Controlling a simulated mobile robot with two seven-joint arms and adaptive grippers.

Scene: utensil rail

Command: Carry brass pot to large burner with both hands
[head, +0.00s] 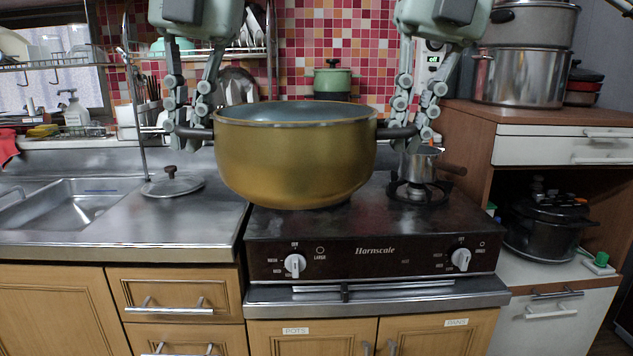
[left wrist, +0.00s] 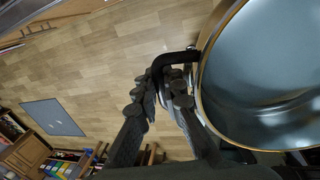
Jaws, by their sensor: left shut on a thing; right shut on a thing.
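The brass pot (head: 296,160) is upright in the head view, in front of and over the left part of the stove (head: 375,240). Its blue-grey inside (left wrist: 265,85) looks empty in the left wrist view. My left gripper (head: 190,132) is shut on the pot's left handle (left wrist: 178,58). My right gripper (head: 408,132) is shut on the right handle. The knob marked LARGE (head: 295,264) is on the stove's left front. The large burner is hidden behind the pot, and I cannot tell whether the pot touches it.
A small pot (head: 418,164) sits on the right burner. A lid (head: 172,183) lies on the counter between the sink (head: 75,205) and the stove. A green pot (head: 332,80) stands behind. Steel pots (head: 522,75) are stacked on the right cabinet.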

